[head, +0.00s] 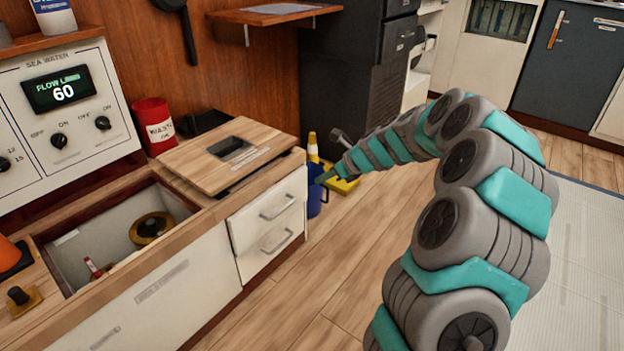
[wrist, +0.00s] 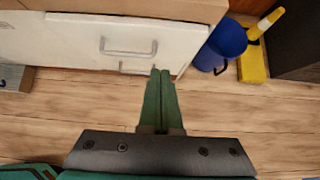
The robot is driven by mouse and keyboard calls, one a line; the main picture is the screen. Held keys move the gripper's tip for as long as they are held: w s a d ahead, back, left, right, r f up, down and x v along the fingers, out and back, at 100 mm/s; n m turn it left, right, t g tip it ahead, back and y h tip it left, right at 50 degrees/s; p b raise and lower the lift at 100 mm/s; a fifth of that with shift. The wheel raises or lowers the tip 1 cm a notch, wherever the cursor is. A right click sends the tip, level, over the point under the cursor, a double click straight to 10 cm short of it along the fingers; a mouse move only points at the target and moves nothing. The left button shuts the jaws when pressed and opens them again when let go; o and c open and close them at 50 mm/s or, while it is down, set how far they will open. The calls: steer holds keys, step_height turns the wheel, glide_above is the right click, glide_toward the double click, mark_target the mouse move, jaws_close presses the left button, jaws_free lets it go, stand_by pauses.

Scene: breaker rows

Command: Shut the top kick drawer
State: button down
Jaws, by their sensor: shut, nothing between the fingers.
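The white cabinet has two drawer fronts stacked under a wooden top. The top drawer (head: 265,208) has a light bar handle and also shows in the wrist view (wrist: 75,42). My gripper (head: 321,179) is to the right of the drawer fronts. In the wrist view its green fingers (wrist: 160,72) are together and empty, overlapping the lower right part of the fronts; contact cannot be told.
A blue bucket (head: 314,199) and a yellow wet-floor item (head: 345,186) stand on the floor right of the cabinet. A wooden board (head: 205,170) lies on top. An open bin (head: 120,240) is at left.

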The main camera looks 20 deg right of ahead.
mark_target(287, 179)
steer(key=shift+w+a+r+b+x, duration=0.25)
steer(key=shift+r+b+x, duration=0.1)
steer(key=shift+x, duration=1.6)
steer(key=shift+w+a+r+b+x, duration=0.25)
steer(key=shift+r+b+x, duration=0.05)
steer(key=shift+x, duration=1.65)
steer(key=shift+w+a+r+b+x, duration=0.25)
steer(key=shift+r+b+x, duration=0.1)
steer(key=shift+x, duration=1.6)
steer(key=shift+w+a+r+p, duration=0.15)
steer(key=shift+w+a+p, duration=0.45)
steer(key=shift+p, duration=0.6)
steer(key=shift+w+a+p, duration=0.1)
steer(key=shift+w+p, duration=0.2)
steer(key=shift+w, duration=0.2)
